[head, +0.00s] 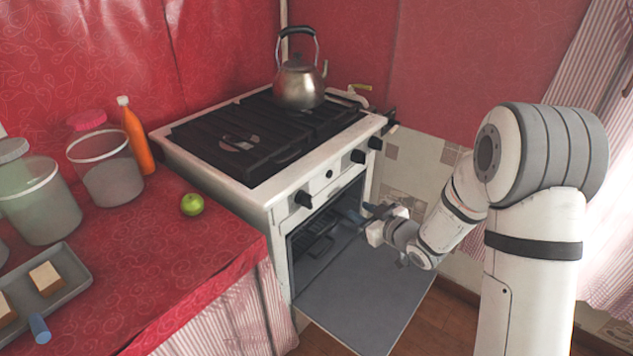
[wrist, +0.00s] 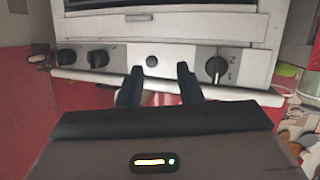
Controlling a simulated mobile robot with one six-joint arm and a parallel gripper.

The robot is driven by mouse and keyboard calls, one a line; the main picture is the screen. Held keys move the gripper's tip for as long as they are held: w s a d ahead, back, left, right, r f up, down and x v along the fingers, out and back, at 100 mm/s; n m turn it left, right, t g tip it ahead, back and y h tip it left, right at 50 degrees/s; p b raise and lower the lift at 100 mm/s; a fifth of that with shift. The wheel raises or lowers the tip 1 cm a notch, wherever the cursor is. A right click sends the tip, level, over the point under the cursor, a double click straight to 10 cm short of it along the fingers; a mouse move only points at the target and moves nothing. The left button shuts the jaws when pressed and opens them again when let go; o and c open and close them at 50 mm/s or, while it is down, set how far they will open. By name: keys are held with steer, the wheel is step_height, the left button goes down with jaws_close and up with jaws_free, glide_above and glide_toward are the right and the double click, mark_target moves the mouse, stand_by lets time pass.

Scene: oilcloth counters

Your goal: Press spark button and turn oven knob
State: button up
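The white stove (head: 255,190) has a front panel with a small round dark spark button (head: 329,174) and black knobs. One oven knob (head: 303,198) sits left of the button; two more knobs (head: 358,156) sit right of it. In the wrist view the order is reversed: the button (wrist: 151,61) is between a numbered knob (wrist: 216,65) on the right and two knobs (wrist: 97,58) on the left. My gripper (head: 371,210) is in front of the stove, over the lowered oven door (head: 365,290). Its fingers (wrist: 159,80) are apart and empty, either side of the button in the picture; contact is not visible.
A kettle (head: 300,82) stands on the hob. The red counter (head: 150,240) at left holds jars (head: 105,165), an orange bottle (head: 138,140), a green apple (head: 192,204) and a grey tray (head: 70,280). The open oven door juts out below my gripper.

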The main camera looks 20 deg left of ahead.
mark_target(312, 200)
steer(key=a+g+y, duration=0.1)
steer(key=a, duration=0.3)
steer(key=a+r+n+g+y+p, duration=0.1)
steer(key=a+y, duration=0.1)
steer(key=a, duration=0.2)
steer(key=s+a+n+y+p, duration=0.1)
steer(key=a+y, duration=0.1)
steer(key=a, duration=0.3)
steer(key=shift+s+r+g, duration=0.1)
steer(key=shift+r+g, duration=0.3)
jaws_close()
